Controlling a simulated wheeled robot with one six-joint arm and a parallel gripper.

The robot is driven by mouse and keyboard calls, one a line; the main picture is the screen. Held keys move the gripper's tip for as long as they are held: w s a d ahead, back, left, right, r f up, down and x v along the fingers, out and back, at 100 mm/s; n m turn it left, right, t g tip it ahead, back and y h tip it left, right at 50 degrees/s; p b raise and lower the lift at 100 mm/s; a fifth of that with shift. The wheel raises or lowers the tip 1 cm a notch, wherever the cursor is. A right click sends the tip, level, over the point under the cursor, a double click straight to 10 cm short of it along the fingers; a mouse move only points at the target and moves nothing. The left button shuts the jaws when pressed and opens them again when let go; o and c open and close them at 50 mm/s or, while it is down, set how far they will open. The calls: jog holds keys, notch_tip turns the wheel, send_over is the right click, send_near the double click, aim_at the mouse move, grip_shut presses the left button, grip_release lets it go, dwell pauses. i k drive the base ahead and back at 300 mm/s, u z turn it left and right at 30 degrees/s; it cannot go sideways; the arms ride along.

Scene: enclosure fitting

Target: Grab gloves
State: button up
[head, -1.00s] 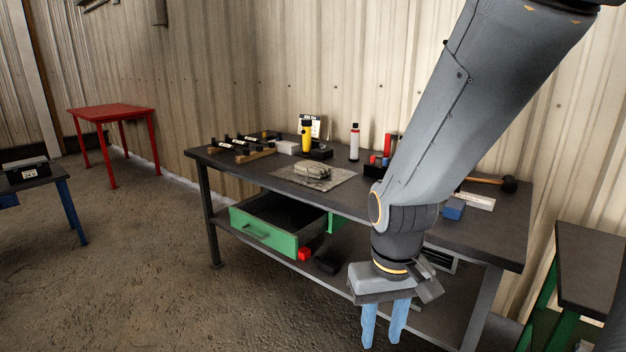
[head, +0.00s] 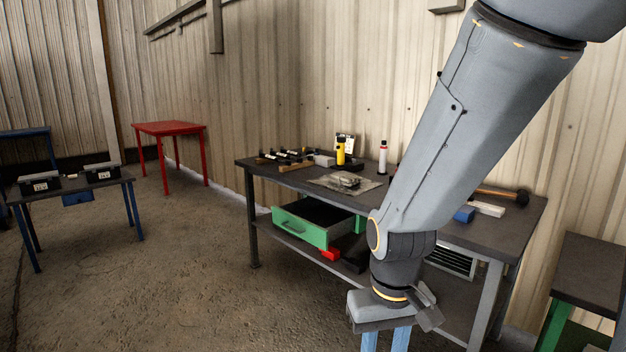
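A small grey-white bundle (head: 344,181) lies on a flat grey mat (head: 325,183) on top of the dark workbench (head: 290,178). It may be the gloves, but it is too small to tell. My gripper (head: 385,342) hangs in front of the workbench, low and to the right of the bundle, well apart from it. Its two blue fingers point down with a gap between them and nothing seen in it. The fingertips are cut off by the bottom edge. My arm hides part of the bench's right half.
A green drawer (head: 300,227) stands pulled out under the bench, with a red item (head: 330,254) beside it. A yellow bottle (head: 340,154), a white bottle (head: 382,158) and a hammer (head: 505,194) are on top. A red table (head: 168,128) stands at the back left.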

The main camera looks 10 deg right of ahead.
aim_at(342, 177)
jog(key=u, duration=0.5)
jog(key=i, duration=1.55)
jog(key=z, duration=1.1)
jog(key=i, duration=0.65)
jog(key=z, duration=0.65)
jog(key=i, duration=0.95)
